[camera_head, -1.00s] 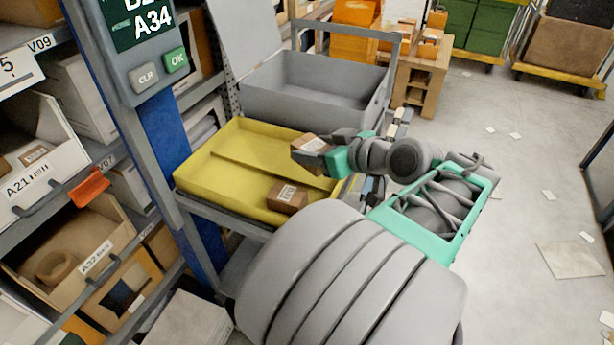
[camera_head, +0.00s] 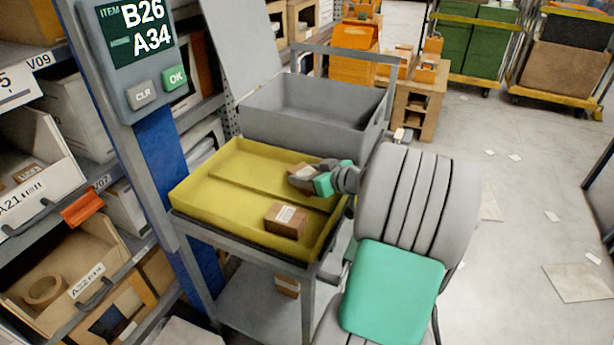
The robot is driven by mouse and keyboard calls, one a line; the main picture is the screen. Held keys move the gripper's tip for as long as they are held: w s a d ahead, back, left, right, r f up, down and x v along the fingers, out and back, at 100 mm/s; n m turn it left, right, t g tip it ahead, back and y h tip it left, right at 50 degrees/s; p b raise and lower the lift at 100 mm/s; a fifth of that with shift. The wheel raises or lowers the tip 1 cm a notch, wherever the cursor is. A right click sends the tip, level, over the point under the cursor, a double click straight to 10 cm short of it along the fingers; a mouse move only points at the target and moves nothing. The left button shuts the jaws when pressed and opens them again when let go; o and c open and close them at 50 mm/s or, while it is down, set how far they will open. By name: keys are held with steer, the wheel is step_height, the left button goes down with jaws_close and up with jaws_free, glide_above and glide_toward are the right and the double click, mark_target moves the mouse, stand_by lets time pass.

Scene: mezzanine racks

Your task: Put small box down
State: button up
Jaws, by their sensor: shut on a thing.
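A small brown cardboard box (camera_head: 303,172) with a pale label is held by my gripper (camera_head: 306,180) over the back right part of the yellow tray (camera_head: 205,200). My gripper is shut on it, and its fingers are partly hidden by the box and wrist. Whether the box touches the tray floor cannot be told. A second small brown box (camera_head: 286,220) with a white label lies in the tray's front compartment, nearer to me. A low yellow divider runs lengthwise through the tray.
The tray sits on a grey cart (camera_head: 258,262), with a grey open bin (camera_head: 315,100) behind it. A blue post with a keypad display (camera_head: 145,60) and shelf bins stand at left. The tray's left part is bare.

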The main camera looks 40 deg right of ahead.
steer(key=o, duration=1.4)
steer(key=shift+s+r, duration=0.1)
steer(key=shift+r, duration=0.15)
steer(key=p+v, duration=0.1)
steer(key=v, duration=1)
steer(key=shift+s, duration=0.4)
